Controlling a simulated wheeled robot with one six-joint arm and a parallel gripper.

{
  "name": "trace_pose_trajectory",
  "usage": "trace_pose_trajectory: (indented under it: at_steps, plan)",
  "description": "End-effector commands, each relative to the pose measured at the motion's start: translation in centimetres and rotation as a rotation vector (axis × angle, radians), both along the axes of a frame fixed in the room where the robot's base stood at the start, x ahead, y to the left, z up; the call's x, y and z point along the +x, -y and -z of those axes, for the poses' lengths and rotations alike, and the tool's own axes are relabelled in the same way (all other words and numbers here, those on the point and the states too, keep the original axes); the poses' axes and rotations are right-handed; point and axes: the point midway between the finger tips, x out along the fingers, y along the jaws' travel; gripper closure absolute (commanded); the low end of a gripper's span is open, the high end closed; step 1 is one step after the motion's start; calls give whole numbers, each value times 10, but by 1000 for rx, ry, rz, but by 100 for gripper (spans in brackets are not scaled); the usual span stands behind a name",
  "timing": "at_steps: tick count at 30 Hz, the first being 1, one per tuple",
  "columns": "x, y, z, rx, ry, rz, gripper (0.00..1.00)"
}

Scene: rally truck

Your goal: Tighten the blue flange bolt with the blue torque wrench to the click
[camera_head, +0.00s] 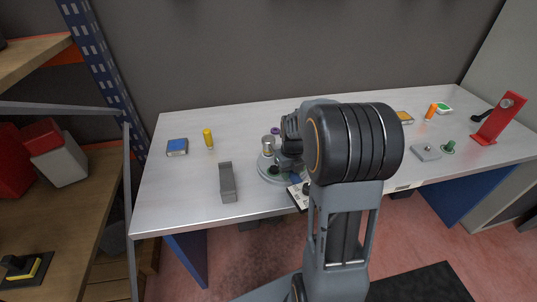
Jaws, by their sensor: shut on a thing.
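A round grey flange fixture (266,177) stands near the front middle of the table, with a pale cylindrical post (268,146) and a dark green part on it. My gripper (290,150) is at the right side of this fixture, largely hidden behind my own arm. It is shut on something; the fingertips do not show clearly. A small blue piece (297,179) shows just below the gripper, likely part of the blue torque wrench. Most of the wrench is hidden. I cannot make out the blue flange bolt, or whether the wrench touches it.
On the table (180,205), a grey block holder (228,182), yellow cylinder (208,138) and blue-topped box (177,147) stand left. A red stand (500,118), orange cylinder (431,111) and grey block (426,151) stand right. A shelf rack is at far left.

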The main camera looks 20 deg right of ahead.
Motion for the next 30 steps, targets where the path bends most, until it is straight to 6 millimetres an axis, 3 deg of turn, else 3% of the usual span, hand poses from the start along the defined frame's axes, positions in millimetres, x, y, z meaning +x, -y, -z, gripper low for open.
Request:
trace_pose_trajectory:
  at_steps: [30]
  plan:
    - [0,0,-7,0,1,0,100]
